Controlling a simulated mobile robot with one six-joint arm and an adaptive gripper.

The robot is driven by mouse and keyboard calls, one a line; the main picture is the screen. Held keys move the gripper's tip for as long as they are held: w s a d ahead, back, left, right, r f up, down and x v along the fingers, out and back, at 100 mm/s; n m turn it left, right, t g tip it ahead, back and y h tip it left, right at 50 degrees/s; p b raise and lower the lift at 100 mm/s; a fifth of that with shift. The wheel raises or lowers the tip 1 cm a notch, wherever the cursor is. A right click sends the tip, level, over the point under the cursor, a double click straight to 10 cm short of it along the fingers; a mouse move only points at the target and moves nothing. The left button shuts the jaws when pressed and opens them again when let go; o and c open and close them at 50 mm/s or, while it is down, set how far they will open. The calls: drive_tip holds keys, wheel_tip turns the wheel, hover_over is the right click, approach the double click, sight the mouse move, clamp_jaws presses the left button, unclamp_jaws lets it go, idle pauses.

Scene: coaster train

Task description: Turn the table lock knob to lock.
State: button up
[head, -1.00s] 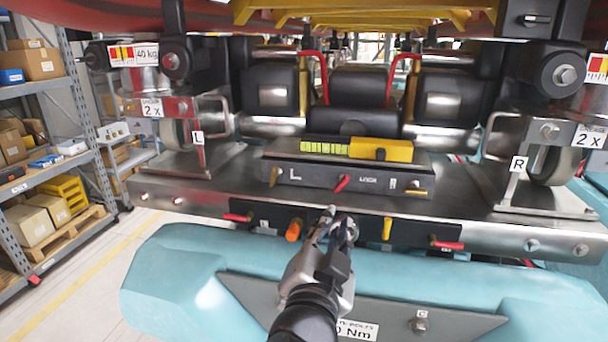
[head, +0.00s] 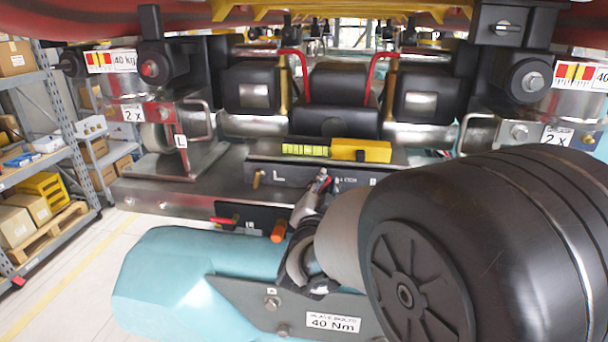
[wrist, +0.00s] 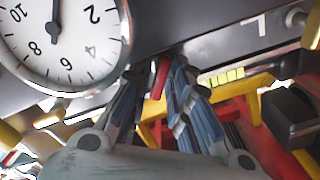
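The red lever-like knob (head: 325,182) is on the front of the dark panel (head: 262,172), by partly covered lettering. My gripper (head: 318,184) is at this knob in the head view and hides part of it. In the wrist view the red knob (wrist: 160,78) stands between the fingertips of my gripper (wrist: 156,80). The fingers look apart, with a gap on the left of the knob. Whether the right finger touches it I cannot tell. My arm covers the right part of the panel in the head view.
A yellow block with a yellow-green strip (head: 360,150) lies on top of the panel. Below are an orange knob (head: 279,232) and a red handle (head: 222,220). A round dial (wrist: 60,38) fills the wrist view's upper left. Teal housing (head: 170,275) lies in front.

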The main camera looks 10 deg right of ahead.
drive_tip(key=shift+c, duration=0.4)
clamp_jaws()
drive_tip(key=shift+m+b, duration=0.6)
drive_tip(key=shift+b, duration=0.65)
drive_tip(key=m+b, duration=0.1)
drive_tip(key=b, duration=0.1)
drive_tip(key=shift+d+f+b, duration=0.1)
drive_tip(key=shift+f+b, duration=0.05)
drive_tip(key=shift+b, duration=0.2)
drive_tip(key=m+b, duration=0.3)
drive_tip(key=b, duration=0.1)
drive_tip(key=m+b, duration=0.3)
drive_tip(key=b, duration=0.1)
drive_tip(key=shift+b, duration=0.3)
drive_tip(key=shift+m+b, duration=1.2)
drive_tip(key=shift+m, duration=0.1)
drive_tip(key=shift+r, duration=0.25)
